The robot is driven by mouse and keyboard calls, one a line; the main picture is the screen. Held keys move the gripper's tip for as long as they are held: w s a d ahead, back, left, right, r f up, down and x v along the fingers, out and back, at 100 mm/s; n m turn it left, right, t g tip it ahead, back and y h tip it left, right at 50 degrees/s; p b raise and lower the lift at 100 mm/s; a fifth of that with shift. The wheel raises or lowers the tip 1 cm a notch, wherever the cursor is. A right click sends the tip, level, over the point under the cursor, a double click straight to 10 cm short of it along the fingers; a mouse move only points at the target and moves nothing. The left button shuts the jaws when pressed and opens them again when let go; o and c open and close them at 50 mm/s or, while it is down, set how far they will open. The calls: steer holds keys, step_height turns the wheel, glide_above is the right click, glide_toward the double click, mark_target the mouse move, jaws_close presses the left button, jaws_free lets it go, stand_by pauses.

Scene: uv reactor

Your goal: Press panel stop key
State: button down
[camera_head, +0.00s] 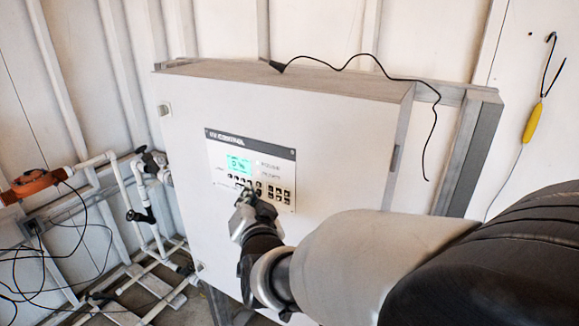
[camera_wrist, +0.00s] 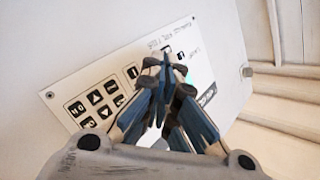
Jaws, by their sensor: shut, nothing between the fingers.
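The control panel (camera_head: 270,160) is a light plate with a dark title strip, a lit green display (camera_head: 239,166) and rows of small dark keys (camera_head: 280,194). It is set in the front of a large white cabinet (camera_head: 330,130). My gripper (camera_head: 246,192) is shut and empty, its tips in front of the lower middle of the panel. In the wrist view the closed blue-grey fingers (camera_wrist: 167,62) point at the panel (camera_wrist: 62,93) and hide some keys and most of the display. I cannot tell whether the tips touch it, nor which key is stop.
White pipes with valves (camera_head: 140,200) and an orange device (camera_head: 35,183) stand left of the cabinet. A black cable (camera_head: 350,62) lies over its top and hangs down on the right. A yellow-handled tool (camera_head: 532,122) hangs on the right wall.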

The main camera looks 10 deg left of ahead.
steer(key=s, duration=0.1)
steer(key=s+a, duration=0.1)
steer(key=s, duration=0.1)
steer(key=s+a, duration=0.1)
steer(key=shift+s, duration=0.3)
stand_by(0.3)
steer(key=shift+d, duration=0.15)
stand_by(0.4)
steer(key=s+d+f+n+g+h+b, duration=0.1)
steer(key=d+f+g+b, duration=0.15)
steer(key=d, duration=0.25)
steer(key=s+d+f+n+g+b, duration=0.1)
steer(key=d+f+b, duration=0.15)
steer(key=d, duration=0.25)
steer(key=s+d+f+g+h+b, duration=0.2)
steer(key=s+d+f, duration=0.4)
steer(key=s+d, duration=0.5)
steer(key=s+d+f+g+h+b, duration=0.3)
steer(key=s+d+f+g+b, duration=0.2)
steer(key=s+d, duration=0.6)
step_height(320, 180, down, 2)
steer(key=shift+s+f+n, duration=0.25)
steer(key=shift+s+n, duration=0.15)
steer(key=shift+s, duration=0.15)
steer(key=c, duration=2.3)
jaws_free()
